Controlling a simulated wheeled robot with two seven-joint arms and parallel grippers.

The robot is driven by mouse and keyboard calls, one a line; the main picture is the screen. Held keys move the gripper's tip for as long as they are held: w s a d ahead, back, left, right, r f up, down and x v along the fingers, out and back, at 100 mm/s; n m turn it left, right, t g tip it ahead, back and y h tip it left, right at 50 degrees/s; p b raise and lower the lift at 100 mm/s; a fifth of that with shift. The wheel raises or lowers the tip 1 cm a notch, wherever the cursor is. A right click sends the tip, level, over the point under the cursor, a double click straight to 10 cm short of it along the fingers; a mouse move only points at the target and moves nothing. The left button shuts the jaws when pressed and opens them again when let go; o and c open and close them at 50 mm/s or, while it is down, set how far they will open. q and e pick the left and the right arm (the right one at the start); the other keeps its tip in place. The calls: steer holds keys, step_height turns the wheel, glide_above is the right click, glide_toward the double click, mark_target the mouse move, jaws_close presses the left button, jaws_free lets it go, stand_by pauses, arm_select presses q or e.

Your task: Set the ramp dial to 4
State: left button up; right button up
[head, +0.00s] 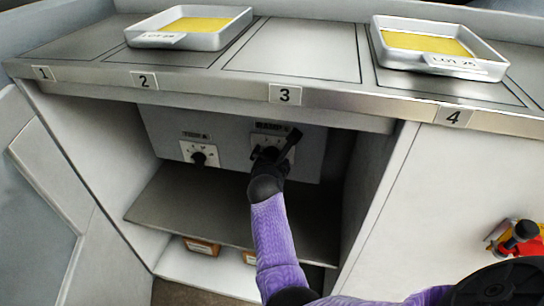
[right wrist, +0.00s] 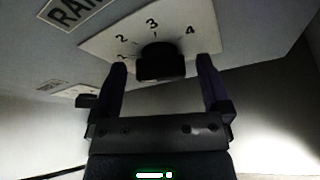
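The ramp dial is a black knob (right wrist: 160,62) on a white plate marked 2, 3 and 4, with another mark partly hidden at the left, in the right wrist view. A label starting with "RAM" is beside it. My right gripper (right wrist: 163,72) is open, with one finger on each side of the knob and gaps showing between. I cannot tell which number the knob points to. In the head view my right gripper (head: 277,147) covers most of this dial's plate (head: 257,141). My left gripper is not in view.
A second dial (head: 198,157) is on the same panel, to the left. The counter (head: 290,48) overhangs above, with numbered spots and two trays (head: 190,38) (head: 440,62) holding yellow sheets. A shelf (head: 190,205) lies below. A red and yellow fixture (head: 520,240) is at right.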

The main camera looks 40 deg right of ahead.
steer(key=c, duration=1.1)
steer(key=shift+c, duration=0.2)
